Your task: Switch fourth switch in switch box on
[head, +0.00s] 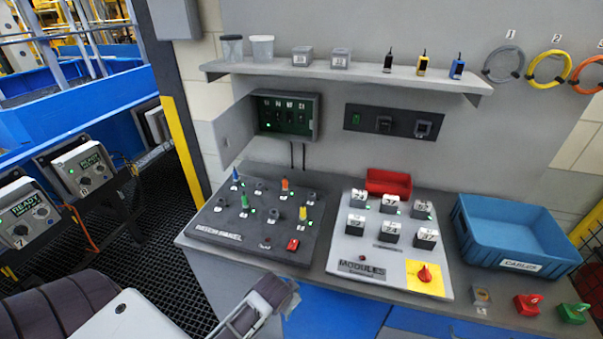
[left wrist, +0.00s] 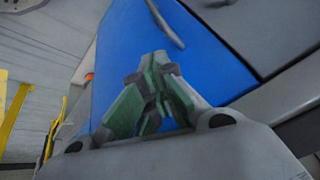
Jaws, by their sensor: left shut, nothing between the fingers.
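The switch box (head: 316,118) is mounted on the wall below the shelf, with its grey door (head: 233,132) swung open to the left. Inside is a row of dark switches with small labels above them. The fourth switch (head: 302,117) is at the right end. A green light shows at the lower left of the row; the lever positions are too small to tell. My left gripper (left wrist: 155,85) is shut and empty in the left wrist view, over a blue surface. In the head view my left arm is low, in front of the bench and well below the box. My right gripper is not in view.
Below the box, the bench carries a dark switch panel (head: 215,235), a grey modules board (head: 350,255) and a blue cables bin (head: 468,222). A shelf (head: 350,70) with cups and small items juts out above. The wall area in front of the box looks clear.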

